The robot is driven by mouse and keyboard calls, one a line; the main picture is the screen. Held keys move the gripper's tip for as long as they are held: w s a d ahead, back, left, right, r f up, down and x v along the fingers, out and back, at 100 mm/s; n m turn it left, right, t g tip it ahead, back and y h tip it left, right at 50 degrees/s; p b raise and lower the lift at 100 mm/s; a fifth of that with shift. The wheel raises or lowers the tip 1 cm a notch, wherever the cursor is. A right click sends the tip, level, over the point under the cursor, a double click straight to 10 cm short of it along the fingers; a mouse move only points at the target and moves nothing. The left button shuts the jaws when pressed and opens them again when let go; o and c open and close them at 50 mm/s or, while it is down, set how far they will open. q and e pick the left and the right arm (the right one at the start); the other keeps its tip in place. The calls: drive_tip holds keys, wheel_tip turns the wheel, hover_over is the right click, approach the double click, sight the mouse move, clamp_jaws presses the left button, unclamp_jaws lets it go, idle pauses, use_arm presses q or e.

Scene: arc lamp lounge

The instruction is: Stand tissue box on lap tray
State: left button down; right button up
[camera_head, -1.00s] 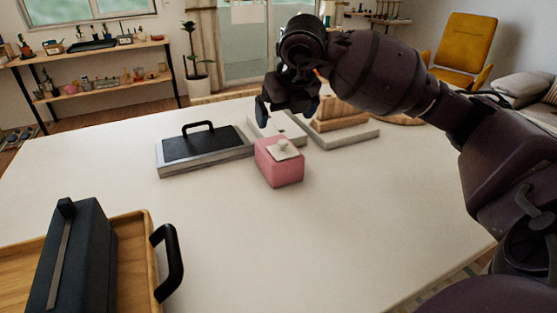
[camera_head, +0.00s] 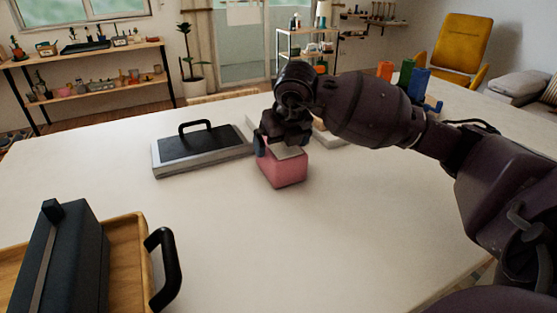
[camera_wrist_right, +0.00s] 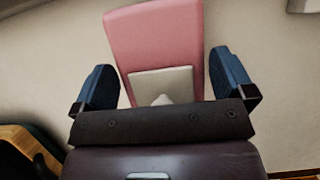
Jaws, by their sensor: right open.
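The pink tissue box (camera_head: 282,172), with a pale top, stands on the white table; in the wrist view the tissue box (camera_wrist_right: 160,40) lies between and beyond the fingers. My right gripper (camera_head: 281,147) is open, fingers down, over the box's top and hiding part of it. In the wrist view my right gripper (camera_wrist_right: 165,84) has one finger on each side of the box, with gaps. A wooden tray (camera_head: 128,250) with a black handle, seemingly the lap tray, is at the lower left, partly cut off. My left gripper is not in view.
A dark box (camera_head: 62,260) takes up much of the wooden tray. A grey slab with a black top and handle (camera_head: 200,150) lies left of the tissue box. Pale slabs lie behind my right gripper, partly hidden. The table (camera_head: 250,245) is clear in front of the tissue box.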

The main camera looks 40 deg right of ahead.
drive_tip(key=shift+r, duration=0.2)
drive_tip(key=c, duration=0.9)
